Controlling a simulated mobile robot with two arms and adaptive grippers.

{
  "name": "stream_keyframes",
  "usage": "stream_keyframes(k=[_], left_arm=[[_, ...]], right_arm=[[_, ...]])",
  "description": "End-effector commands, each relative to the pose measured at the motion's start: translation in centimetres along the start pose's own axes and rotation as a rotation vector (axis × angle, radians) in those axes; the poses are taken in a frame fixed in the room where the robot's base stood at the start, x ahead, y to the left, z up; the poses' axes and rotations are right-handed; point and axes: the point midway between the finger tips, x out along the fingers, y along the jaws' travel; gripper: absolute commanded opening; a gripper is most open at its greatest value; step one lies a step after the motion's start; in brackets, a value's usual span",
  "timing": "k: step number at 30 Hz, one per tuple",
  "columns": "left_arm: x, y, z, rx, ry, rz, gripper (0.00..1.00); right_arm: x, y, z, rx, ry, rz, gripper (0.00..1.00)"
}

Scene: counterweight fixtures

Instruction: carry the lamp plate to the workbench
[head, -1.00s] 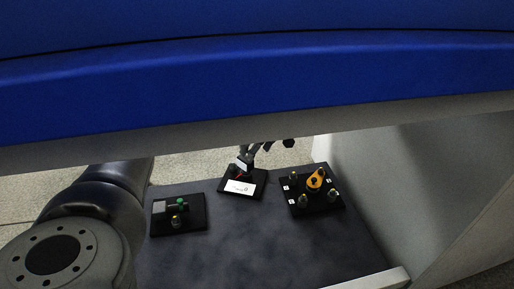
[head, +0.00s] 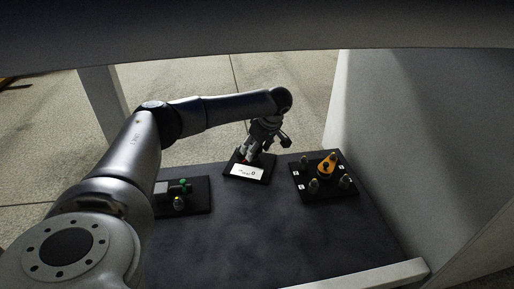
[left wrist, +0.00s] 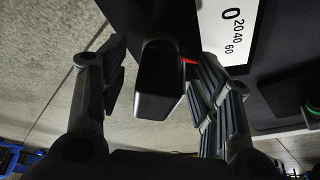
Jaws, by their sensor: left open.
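My left gripper (head: 262,143) reaches down at the far edge of a black plate (head: 239,179) with a white scale card (head: 248,172). In the left wrist view my left gripper (left wrist: 160,82) is open, one finger on each side of a black block (left wrist: 158,100); contact cannot be told. The card (left wrist: 231,25) reads 0, 20, 40, 60, and a bit of red shows beside the right finger. A second black plate (head: 196,205) at left carries a green knob (head: 184,184) and a small yellowish dome. Which plate is the lamp plate is unclear. My right gripper is not in view.
A third black plate (head: 322,194) at right carries an orange lever (head: 327,163) and several posts. All stand on a dark top (head: 270,240) with a pale wall (head: 395,140) at right and a pale front rim (head: 380,275). The near middle is clear.

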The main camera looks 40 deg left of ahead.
Motion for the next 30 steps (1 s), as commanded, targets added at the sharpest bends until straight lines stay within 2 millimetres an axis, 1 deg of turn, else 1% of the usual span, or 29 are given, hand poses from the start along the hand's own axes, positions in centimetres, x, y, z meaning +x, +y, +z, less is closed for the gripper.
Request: stream_keyframes(k=[5, 8, 18, 19, 30], left_arm=[[-0.02, -0.02, -0.02, 0.0, 0.0, 0.0, 0.58], [-0.02, -0.02, -0.02, 0.0, 0.0, -0.001, 0.46], [-0.03, -0.03, 0.0, 0.0, 0.0, -0.001, 0.03], [-0.03, -0.03, 0.0, 0.0, 0.0, -0.001, 0.0], [-0.03, -0.05, 0.02, 0.001, 0.0, -0.002, 0.0]], right_arm=[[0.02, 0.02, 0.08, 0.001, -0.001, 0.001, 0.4], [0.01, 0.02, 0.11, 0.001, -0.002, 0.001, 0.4], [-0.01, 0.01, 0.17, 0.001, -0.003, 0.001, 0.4], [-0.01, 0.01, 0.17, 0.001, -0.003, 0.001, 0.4], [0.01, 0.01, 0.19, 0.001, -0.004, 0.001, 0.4]])
